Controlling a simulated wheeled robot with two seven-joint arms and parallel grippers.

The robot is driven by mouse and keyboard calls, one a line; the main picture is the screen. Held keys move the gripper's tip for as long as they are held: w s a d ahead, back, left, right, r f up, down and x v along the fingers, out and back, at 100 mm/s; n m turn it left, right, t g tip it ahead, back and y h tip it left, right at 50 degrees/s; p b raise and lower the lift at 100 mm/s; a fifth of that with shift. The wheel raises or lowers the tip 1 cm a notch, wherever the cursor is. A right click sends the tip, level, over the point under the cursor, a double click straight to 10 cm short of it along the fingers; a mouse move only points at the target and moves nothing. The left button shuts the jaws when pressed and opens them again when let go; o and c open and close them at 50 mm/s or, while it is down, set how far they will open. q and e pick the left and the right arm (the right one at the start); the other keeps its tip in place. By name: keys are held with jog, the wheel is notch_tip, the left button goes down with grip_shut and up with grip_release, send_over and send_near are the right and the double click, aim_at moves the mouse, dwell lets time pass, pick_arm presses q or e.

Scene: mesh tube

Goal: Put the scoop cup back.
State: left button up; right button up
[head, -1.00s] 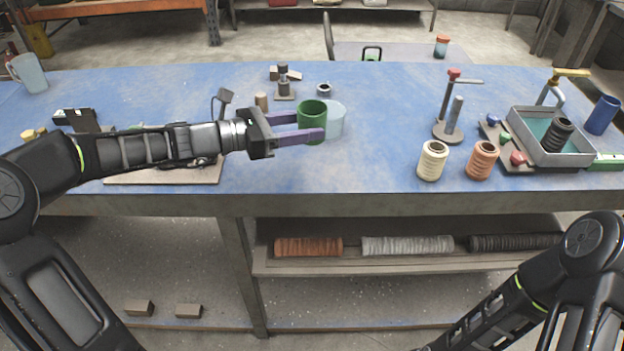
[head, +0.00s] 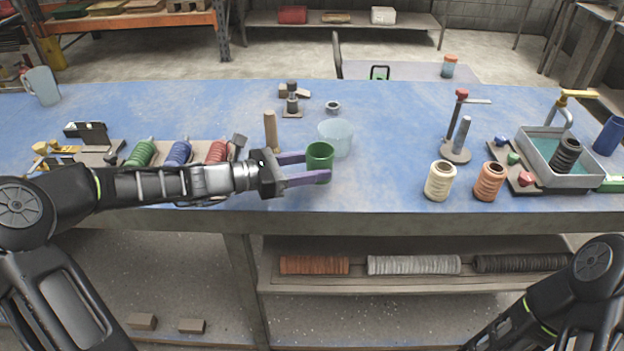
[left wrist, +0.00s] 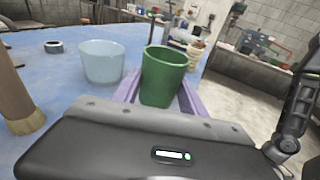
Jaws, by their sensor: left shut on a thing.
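A green cup (head: 320,160), which looks like the scoop cup, is between the purple fingers of my left gripper (head: 312,170). The fingers are shut on it from either side. In the left wrist view the green cup (left wrist: 163,76) stands upright with its open rim up, and the purple fingers (left wrist: 160,95) flank it. A translucent pale blue tub (head: 335,138) stands just behind the cup; it also shows left of the cup in the left wrist view (left wrist: 102,62). My right gripper is out of view; only part of my right arm shows at the lower right.
A wooden-handled brush (head: 270,132) stands left of the tub. Red, blue and green spools (head: 178,153) lie left behind my left arm. Cream (head: 440,181) and copper (head: 489,181) spools stand right, near a grey tray (head: 590,180). The bench middle right of the cup is clear.

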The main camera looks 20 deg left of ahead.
pick_arm(q)
jog(key=shift+f, duration=2)
jog(key=shift+f, duration=0.1)
jog(key=o, duration=1.5)
jog(key=shift+a, duration=0.15)
jog(key=v, duration=1.2)
